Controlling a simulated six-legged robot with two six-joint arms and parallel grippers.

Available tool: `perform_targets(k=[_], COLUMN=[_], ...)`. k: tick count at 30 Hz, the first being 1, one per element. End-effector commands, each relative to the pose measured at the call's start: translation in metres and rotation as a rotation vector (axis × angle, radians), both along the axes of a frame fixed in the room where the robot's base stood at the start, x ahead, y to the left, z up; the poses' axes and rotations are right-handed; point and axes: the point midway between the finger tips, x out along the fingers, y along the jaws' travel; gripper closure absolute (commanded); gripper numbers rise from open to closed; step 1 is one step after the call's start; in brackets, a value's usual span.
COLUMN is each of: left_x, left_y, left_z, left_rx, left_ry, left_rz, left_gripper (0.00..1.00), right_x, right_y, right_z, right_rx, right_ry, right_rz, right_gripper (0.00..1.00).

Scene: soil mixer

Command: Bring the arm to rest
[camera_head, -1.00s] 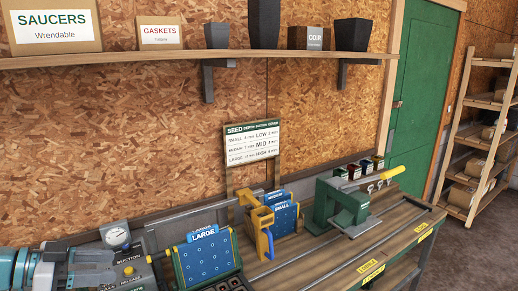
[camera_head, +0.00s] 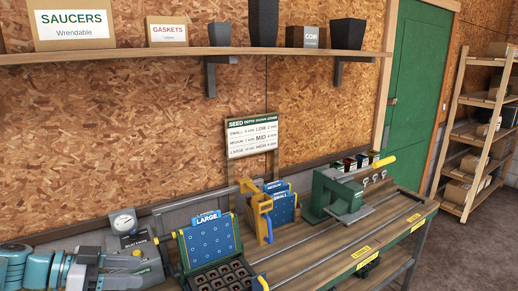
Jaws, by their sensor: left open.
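My left arm, teal and grey, comes in from the left at the lower left of the head view. Its gripper (camera_head: 128,272) is open, with no object visible between its fingers. It is low beside the suction gauge (camera_head: 123,222) and left of the blue LARGE plate (camera_head: 208,247). The gripper overlaps the gauge's base in the picture; I cannot tell whether they touch. My right gripper is not in view.
A cell tray (camera_head: 224,278) lies in front of the LARGE plate. A yellow-and-blue tool (camera_head: 263,215) stands by the smaller blue plates (camera_head: 283,207). A green press (camera_head: 335,197) stands farther right. The bench front (camera_head: 315,255) has clear room.

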Motion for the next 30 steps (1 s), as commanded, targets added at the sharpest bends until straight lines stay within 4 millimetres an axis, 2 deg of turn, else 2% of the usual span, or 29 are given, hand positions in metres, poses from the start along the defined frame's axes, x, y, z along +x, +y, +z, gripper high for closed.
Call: perform_targets(k=[1,6,11,14,17,18,20,21,23,24,26,27,30], left_x=[0.001,0.007,0.018,0.023,0.018,0.011,-0.008,-0.026,-0.057,-0.081,-0.119,-0.144,-0.200], left_y=[-0.012,-0.058,-0.113,-0.147,-0.174,-0.180,-0.186,-0.188,-0.187,-0.184,-0.178,-0.173,-0.159], left_z=[-0.015,-0.054,-0.104,-0.153,-0.221,-0.252,-0.298,-0.326,-0.365,-0.388,-0.414,-0.426,-0.442], left_rx=[-0.029,-0.188,-0.397,-0.514,-0.560,-0.544,-0.491,-0.438,-0.340,-0.263,-0.144,-0.064,0.117], left_ry=[0.029,0.138,0.270,0.379,0.525,0.590,0.690,0.757,0.855,0.921,1.013,1.071,1.192], left_rz=[-0.021,-0.044,0.029,0.158,0.362,0.454,0.586,0.665,0.771,0.830,0.903,0.943,0.999], left_gripper=[0.50,0.50,0.50,0.50,0.50,0.50,0.50,0.50,0.50,0.50,0.50,0.50,0.50], right_x=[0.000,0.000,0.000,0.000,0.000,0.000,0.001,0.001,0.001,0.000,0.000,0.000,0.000], right_y=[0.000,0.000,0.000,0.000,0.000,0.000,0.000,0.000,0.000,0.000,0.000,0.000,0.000], right_z=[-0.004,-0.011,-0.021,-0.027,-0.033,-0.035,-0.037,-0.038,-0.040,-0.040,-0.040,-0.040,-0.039], right_rx=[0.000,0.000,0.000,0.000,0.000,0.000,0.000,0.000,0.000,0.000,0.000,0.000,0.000], right_ry=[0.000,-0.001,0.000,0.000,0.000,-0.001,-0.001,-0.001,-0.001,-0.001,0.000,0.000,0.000], right_rz=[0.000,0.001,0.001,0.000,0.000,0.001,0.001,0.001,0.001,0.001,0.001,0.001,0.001], right_gripper=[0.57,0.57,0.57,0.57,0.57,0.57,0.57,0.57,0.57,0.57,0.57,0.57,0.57])
